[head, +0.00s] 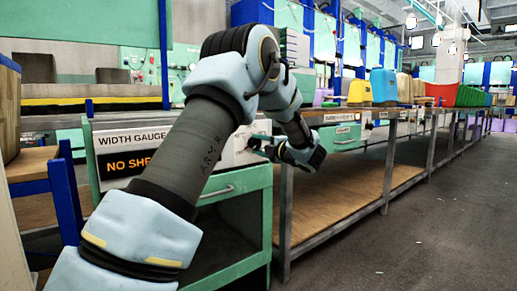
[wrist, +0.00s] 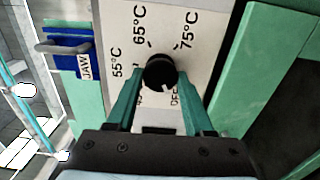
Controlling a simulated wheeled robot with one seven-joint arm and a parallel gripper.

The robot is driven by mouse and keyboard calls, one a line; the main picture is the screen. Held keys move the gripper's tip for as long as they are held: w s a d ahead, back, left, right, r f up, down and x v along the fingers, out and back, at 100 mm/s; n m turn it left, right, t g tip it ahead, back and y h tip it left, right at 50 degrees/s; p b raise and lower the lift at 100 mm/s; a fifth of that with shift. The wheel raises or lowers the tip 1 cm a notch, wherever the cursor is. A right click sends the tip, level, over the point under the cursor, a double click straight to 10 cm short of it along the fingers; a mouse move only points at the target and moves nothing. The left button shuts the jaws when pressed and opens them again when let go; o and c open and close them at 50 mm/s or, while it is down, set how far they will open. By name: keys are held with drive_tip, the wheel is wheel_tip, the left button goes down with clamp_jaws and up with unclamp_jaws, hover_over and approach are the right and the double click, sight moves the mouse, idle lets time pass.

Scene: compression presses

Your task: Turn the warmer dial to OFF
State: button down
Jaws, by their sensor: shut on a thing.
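The warmer dial (wrist: 160,70) is a round black knob on a pale panel (wrist: 203,22), in the middle of the wrist view. Printed temperatures, 55°C, 65°C and 75°C, run around it. A partly hidden label, which looks like OFF (wrist: 175,98), sits below right of the knob. The knob's small white mark is on its lower right side, towards that label. My gripper (wrist: 160,76) has its green fingers on both sides of the knob and is shut on it. In the head view my gripper (head: 258,146) is at the front panel of the green cabinet; the dial is hard to make out there.
A blue block marked JAW (wrist: 68,52) with a grey handle is left of the panel. The green cabinet (head: 232,183) has a drawer and an open shelf. A long wooden bench (head: 345,178) with coloured bins runs right. Grey floor at right is clear.

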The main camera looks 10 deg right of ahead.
drive_tip(key=shift+f, duration=0.1)
drive_tip(key=shift+c, duration=1.6)
unclamp_jaws()
drive_tip(key=p+v, duration=0.2)
drive_tip(key=v, duration=0.9)
drive_tip(key=shift+w, duration=0.1)
